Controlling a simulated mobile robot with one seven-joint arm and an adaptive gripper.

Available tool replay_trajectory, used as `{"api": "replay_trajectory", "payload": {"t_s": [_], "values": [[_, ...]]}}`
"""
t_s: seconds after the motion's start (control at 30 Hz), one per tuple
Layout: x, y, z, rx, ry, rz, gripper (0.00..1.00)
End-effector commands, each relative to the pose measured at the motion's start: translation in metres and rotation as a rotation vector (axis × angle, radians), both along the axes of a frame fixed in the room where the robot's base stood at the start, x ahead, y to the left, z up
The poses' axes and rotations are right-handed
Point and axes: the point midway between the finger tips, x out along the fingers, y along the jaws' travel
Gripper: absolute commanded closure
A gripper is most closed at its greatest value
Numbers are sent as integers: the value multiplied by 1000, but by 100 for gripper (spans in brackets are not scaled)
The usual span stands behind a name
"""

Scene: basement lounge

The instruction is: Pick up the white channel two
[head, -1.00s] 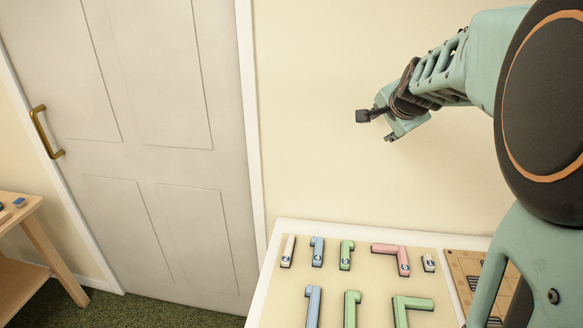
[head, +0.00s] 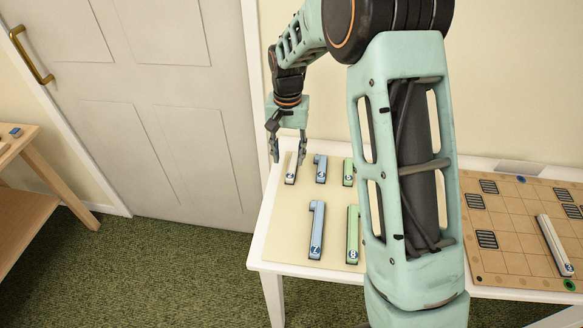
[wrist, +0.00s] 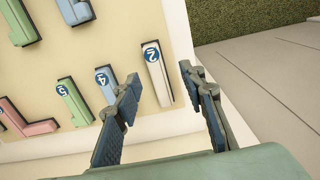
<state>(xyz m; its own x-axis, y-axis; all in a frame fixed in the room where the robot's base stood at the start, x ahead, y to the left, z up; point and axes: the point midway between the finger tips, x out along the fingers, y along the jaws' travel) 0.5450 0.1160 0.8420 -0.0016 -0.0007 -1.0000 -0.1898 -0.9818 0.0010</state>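The white channel two (head: 291,172) is a short straight white piece with a blue "2" disc. It lies at the far left corner of the beige mat on the white table. In the wrist view the white channel two (wrist: 159,80) lies between the fingers' lines, its numbered end away from my gripper. My gripper (head: 288,158) points down over it, fingers apart on either side and empty. In the wrist view the open fingers of my gripper (wrist: 160,75) appear above the mat; whether they touch the channel I cannot tell.
A blue channel four (head: 320,168) and a green channel five (head: 348,172) lie just right of it. Larger blue (head: 316,230) and green (head: 352,235) channels lie nearer. A gridded board (head: 510,262) holds a white channel (head: 554,245). The door (head: 160,110) stands behind left.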

Motion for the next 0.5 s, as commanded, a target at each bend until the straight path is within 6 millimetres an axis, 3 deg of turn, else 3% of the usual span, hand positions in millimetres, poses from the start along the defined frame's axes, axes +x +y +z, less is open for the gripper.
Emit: {"api": "replay_trajectory", "payload": {"t_s": [0.33,0.5], "values": [[2,-8,-43,1,3,-1,62],[2,-8,-55,0,0,-1,62]]}}
